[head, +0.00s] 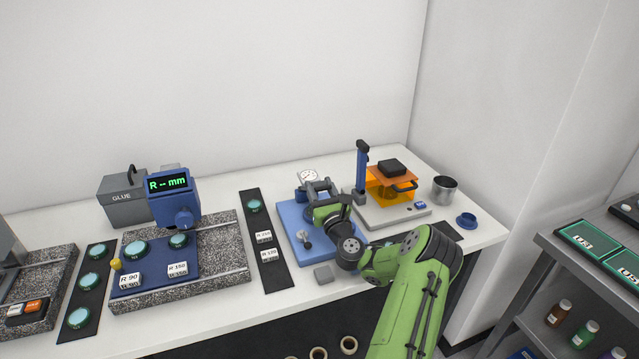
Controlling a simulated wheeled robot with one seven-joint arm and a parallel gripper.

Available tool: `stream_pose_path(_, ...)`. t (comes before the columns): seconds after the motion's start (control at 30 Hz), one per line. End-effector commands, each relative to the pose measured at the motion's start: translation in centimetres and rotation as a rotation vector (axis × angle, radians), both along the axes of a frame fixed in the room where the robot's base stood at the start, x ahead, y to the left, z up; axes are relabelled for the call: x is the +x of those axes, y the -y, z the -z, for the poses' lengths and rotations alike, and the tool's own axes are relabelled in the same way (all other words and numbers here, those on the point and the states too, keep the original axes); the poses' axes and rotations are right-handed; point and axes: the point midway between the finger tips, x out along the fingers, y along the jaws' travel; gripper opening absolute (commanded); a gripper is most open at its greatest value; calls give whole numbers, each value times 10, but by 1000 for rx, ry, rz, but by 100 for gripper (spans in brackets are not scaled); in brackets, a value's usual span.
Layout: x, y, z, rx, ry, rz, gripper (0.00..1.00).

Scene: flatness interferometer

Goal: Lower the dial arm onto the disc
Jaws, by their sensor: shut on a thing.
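A blue base plate (289,217) stands on the bench right of centre. A white round dial (308,176) shows at its back, just behind my gripper (313,191). My green and black arm reaches in from the lower right, and my gripper is over the back of the plate. My gripper appears shut on the dial arm, but the arm is mostly hidden behind the gripper and wrist. A small metal post with a round knob (304,234) stands on the front of the plate. I cannot make out the disc under the dial.
Left is a granite stage (226,268) with a blue readout head (174,206) and several teal discs. A black strip (275,272) lies beside the blue plate. Right are an orange-shielded device (379,188), a metal cup (444,189) and a blue cap (466,220). A grey block (323,274) sits in front.

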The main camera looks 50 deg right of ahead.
Motion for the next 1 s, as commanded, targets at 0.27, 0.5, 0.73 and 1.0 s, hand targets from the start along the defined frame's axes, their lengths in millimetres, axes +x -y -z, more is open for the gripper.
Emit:
stream_pose_path(0.27, -2, 2, 14, 6, 7, 2, 0)
stream_pose_path(0.5, -2, 2, 12, 4, 8, 2, 0)
stream_pose_path(0.73, -2, 2, 11, 2, 10, 3, 0)
stream_pose_path(1.0, -2, 3, 10, 0, 13, 4, 0)
